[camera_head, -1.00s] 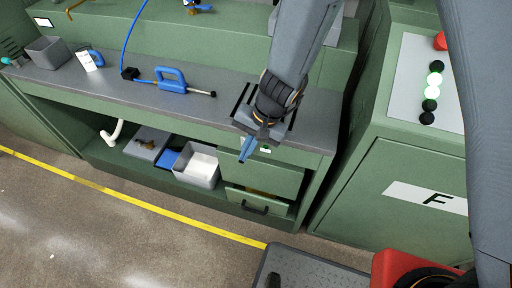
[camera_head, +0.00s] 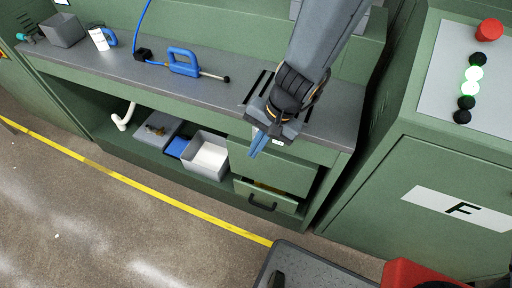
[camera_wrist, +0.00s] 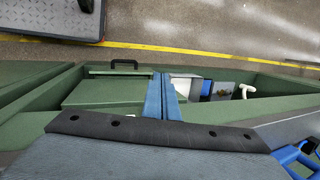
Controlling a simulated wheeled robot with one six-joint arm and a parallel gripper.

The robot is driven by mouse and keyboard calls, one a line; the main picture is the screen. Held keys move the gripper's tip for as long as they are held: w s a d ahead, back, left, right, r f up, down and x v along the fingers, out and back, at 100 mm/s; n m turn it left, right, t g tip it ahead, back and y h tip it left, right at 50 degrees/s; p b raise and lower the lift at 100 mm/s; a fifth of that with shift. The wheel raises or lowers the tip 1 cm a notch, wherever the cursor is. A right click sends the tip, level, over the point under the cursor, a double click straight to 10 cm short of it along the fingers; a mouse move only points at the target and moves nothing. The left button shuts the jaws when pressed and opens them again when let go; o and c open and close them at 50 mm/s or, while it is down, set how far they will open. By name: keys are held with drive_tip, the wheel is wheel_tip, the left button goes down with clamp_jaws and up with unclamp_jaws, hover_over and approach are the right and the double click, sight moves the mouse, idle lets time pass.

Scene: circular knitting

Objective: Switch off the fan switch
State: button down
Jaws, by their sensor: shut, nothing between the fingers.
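My gripper (camera_head: 257,146) has blue fingers, closed together and empty, pointing down in front of the bench's front edge. In the wrist view the shut fingers (camera_wrist: 161,97) point away over the bench front, beside the drawers. A small white plate (camera_head: 278,142) shows on the bench's front edge just right of the fingers; it may be the fan switch, but it is too small to tell its position. My wrist partly covers the area around it. I cannot tell whether the fingers touch the bench edge.
The grey bench top (camera_head: 130,65) holds a blue-handled tool (camera_head: 184,64) and a grey bin (camera_head: 64,30). Below are an open drawer (camera_head: 265,196) and a shelf with a bin (camera_head: 206,155). A green cabinet at right carries a button panel (camera_head: 446,85) with a red button (camera_head: 489,29).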

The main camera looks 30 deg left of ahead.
drive_tip(key=shift+s+d+f, duration=0.1)
drive_tip(key=shift+s, duration=0.05)
drive_tip(key=s+d+r+p, duration=0.1)
drive_tip(key=s+d+r, duration=0.1)
drive_tip(key=r, duration=0.4)
drive_tip(key=s+d+r+p, duration=0.1)
drive_tip(key=s+d+r, duration=0.1)
drive_tip(key=r, duration=0.4)
drive_tip(key=shift+s+d, duration=0.3)
drive_tip(key=shift+s, duration=0.3)
drive_tip(key=shift+r, duration=0.1)
drive_tip(key=w+d+r+h, duration=0.1)
drive_tip(key=w+d, duration=0.1)
drive_tip(key=d, duration=0.9)
drive_tip(key=w+d+r+t+h, duration=0.1)
drive_tip(key=w+d, duration=0.2)
drive_tip(key=d, duration=0.8)
drive_tip(key=w+d+r+t+h, duration=0.1)
drive_tip(key=w+d+r, duration=0.1)
drive_tip(key=d, duration=1)
drive_tip(key=shift+w+m, duration=0.3)
drive_tip(key=shift+w, duration=0.45)
